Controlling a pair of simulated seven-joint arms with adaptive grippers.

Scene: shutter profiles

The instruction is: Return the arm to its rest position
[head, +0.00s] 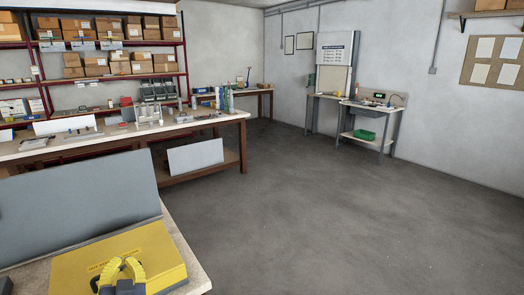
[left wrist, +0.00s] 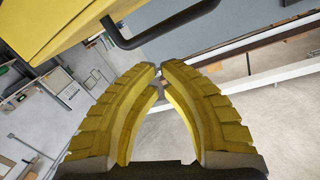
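My left gripper (head: 122,263) is low in the head view, in front of a yellow box. Its curved yellow fingers also fill the middle of the left wrist view (left wrist: 159,72). The fingertips arch together almost to touching, with only a thin gap and nothing held between them. Bare floor and furniture show beyond the tips. My right gripper is in neither view.
The yellow box (head: 150,252) lies on a pale table corner (head: 190,277). A grey panel (head: 80,205) stands behind it. A long workbench (head: 205,122) and shelves of cartons are at the left. The floor (head: 330,210) is clear.

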